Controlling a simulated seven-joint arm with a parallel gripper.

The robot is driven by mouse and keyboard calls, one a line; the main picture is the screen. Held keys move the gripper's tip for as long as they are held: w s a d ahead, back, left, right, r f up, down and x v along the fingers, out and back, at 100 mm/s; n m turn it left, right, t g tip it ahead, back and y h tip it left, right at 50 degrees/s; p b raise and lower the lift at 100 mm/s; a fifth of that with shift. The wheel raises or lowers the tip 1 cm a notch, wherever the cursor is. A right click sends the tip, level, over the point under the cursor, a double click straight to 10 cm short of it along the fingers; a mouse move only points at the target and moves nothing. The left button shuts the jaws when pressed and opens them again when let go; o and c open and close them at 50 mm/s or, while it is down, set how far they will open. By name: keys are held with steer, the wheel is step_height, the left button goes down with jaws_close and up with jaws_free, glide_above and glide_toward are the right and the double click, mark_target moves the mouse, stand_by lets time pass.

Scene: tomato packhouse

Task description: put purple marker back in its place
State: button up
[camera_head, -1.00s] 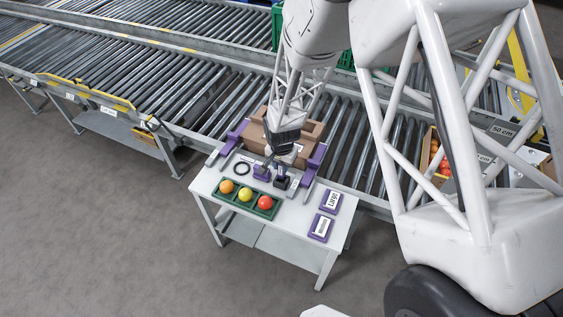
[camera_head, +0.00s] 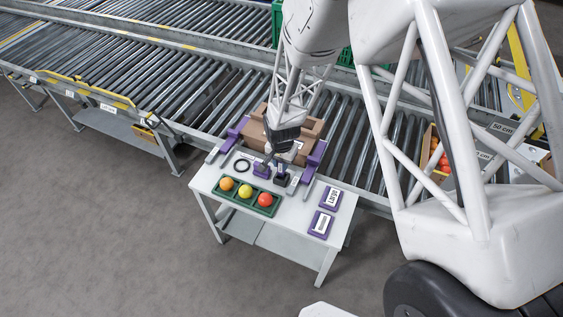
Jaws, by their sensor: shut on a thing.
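My gripper (camera_head: 274,158) reaches down over the back edge of a small white table (camera_head: 294,221). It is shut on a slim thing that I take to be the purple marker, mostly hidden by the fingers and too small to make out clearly. Just below the fingers, a small purple holder (camera_head: 262,171) stands on the table. A dark holder (camera_head: 282,179) stands right of it. From this view I cannot tell whether the held marker touches or enters either holder.
A green tray (camera_head: 247,209) holds an orange, a yellow and a red tomato. Two purple-framed labels (camera_head: 321,223) lie at right. A cardboard box (camera_head: 309,129) with purple side pieces stands behind, by the roller conveyor (camera_head: 190,90).

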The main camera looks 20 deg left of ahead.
steer(key=shift+f, duration=1.75)
stand_by(0.9)
steer(key=o, duration=1)
steer(key=shift+c, duration=0.2)
steer(key=c, duration=0.3)
steer(key=shift+r, duration=0.1)
steer(key=shift+r, duration=3.4)
